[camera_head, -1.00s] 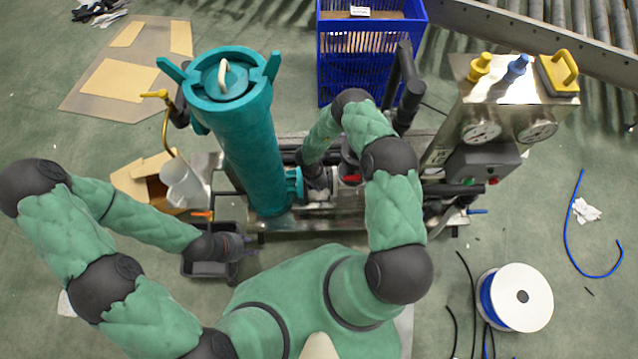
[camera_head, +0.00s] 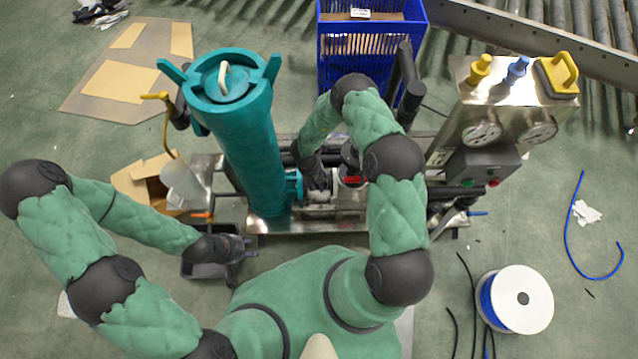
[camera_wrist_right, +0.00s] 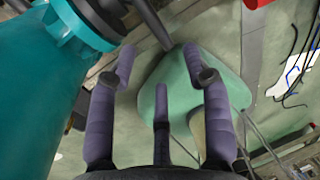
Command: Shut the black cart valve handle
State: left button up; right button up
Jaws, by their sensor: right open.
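The steel-framed cart (camera_head: 345,222) stands in the middle of the head view, with a teal column on it. I cannot pick out a plainly black valve handle. Small handles show in red (camera_head: 354,180) beside the pump, in orange (camera_head: 200,214) at the cart's left end and in blue (camera_head: 478,213) at its right end. My right gripper (camera_head: 318,178) is over the pipework between the column and the red handle. In the right wrist view its fingers (camera_wrist_right: 160,78) are spread with nothing between them. My left gripper (camera_head: 240,250) is over a black bin (camera_head: 205,270); its fingers are too small to read.
The teal column (camera_head: 250,150) rises close left of my right gripper. A blue crate (camera_head: 365,60) stands behind, and a gauge panel (camera_head: 510,100) to the right. A cable reel (camera_head: 520,298) is on the floor.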

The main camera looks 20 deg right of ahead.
jog(key=r, duration=0.4)
jog(key=a+r, duration=0.1)
jog(key=r, duration=0.1)
jog(key=shift+w, duration=0.15)
jog(key=shift+f, duration=0.1)
jog(key=s+a+r+m+y, duration=0.2)
jog(key=s+m, duration=0.3)
jog(key=m, duration=0.6)
jog(key=s+a+r+m+t+y, duration=0.1)
jog(key=s+a+m, duration=0.4)
jog(key=m, duration=0.7)
jog(key=s+a+r+m+y, duration=0.2)
jog(key=s+m, duration=0.5)
jog(key=m, duration=0.5)
jog(key=shift+s+a+r+y, duration=0.2)
jog(key=shift+a+r+y, duration=0.2)
jog(key=shift+a+r, duration=0.4)
jog(key=shift+s+a+r+n, duration=0.2)
jog(key=shift+s+n, duration=0.25)
jog(key=shift+n, duration=0.05)
jog(key=shift+c, duration=0.3)
